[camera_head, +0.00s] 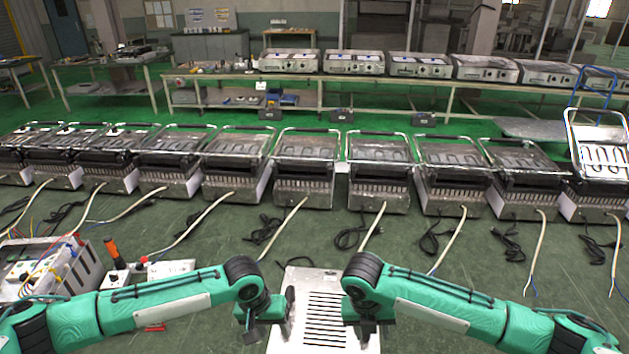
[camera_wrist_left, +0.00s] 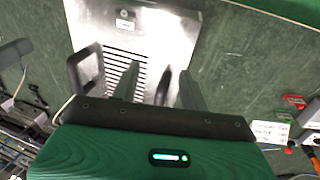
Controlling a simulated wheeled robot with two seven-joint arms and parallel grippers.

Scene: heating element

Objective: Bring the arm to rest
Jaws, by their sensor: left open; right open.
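My green left arm (camera_head: 175,300) comes in from the left and my green right arm (camera_head: 450,300) from the right. Both bend down toward a slotted metal panel (camera_head: 322,303) low in the middle. My left gripper (camera_head: 258,333) hangs by the panel's left edge, and my right gripper (camera_head: 368,335) by its right edge. In the left wrist view, my left gripper's fingers (camera_wrist_left: 157,85) are apart, with the panel (camera_wrist_left: 150,30) beyond them. Dark loop-shaped parts (camera_wrist_left: 86,68) show over the panel there. Both grippers are open; I see nothing held. The right fingertips are hard to make out.
A row of grill-like units (camera_head: 305,165) with cables stands across the floor behind the panel. At left are a grey box with coloured wires (camera_head: 50,270) and an orange-handled tool (camera_head: 111,250).

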